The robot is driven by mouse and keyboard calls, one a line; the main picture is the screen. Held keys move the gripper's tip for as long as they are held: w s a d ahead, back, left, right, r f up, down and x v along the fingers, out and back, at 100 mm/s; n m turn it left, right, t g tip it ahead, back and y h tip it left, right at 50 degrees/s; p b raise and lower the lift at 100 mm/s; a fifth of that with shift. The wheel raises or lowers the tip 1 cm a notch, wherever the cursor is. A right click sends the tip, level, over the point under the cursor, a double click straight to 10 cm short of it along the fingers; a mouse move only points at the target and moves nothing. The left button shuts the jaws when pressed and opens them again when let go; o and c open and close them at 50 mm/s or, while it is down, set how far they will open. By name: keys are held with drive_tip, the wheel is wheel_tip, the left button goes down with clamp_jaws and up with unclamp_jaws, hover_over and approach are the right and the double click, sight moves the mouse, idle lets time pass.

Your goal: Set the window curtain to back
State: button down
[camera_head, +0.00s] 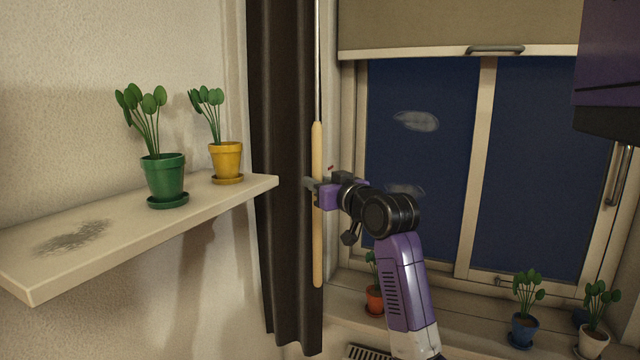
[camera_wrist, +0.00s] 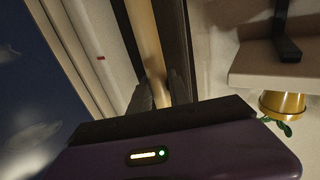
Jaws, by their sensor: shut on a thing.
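The dark brown window curtain (camera_head: 278,150) hangs gathered at the left side of the window (camera_head: 420,180). A pale wooden wand (camera_head: 317,255) hangs on a thin rod along the curtain's right edge. My gripper (camera_head: 312,186) is at the middle of the wand and shut on it. In the wrist view, the wand (camera_wrist: 143,38) runs down between the two fingers (camera_wrist: 160,92), with the dark curtain (camera_wrist: 174,30) right beside it. The fingers cover part of the wand there.
A wall shelf (camera_head: 110,240) at left holds a green pot (camera_head: 165,178) and a yellow pot (camera_head: 226,160); its corner is close to the curtain. A roller blind (camera_head: 450,25) covers the window's top. Several potted plants, including a blue pot (camera_head: 523,330), stand on the sill.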

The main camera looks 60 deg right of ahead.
drive_tip(key=c, duration=1.2)
unclamp_jaws()
drive_tip(key=shift+w+a, duration=0.1)
drive_tip(key=shift+w, duration=0.2)
drive_tip(key=shift+c, duration=0.2)
drive_tip(key=shift+s, duration=0.1)
drive_tip(key=shift+s, duration=0.1)
drive_tip(key=b+v, duration=0.2)
drive_tip(key=v, duration=0.5)
drive_tip(key=shift+s+a, duration=0.2)
drive_tip(key=shift+s, duration=0.05)
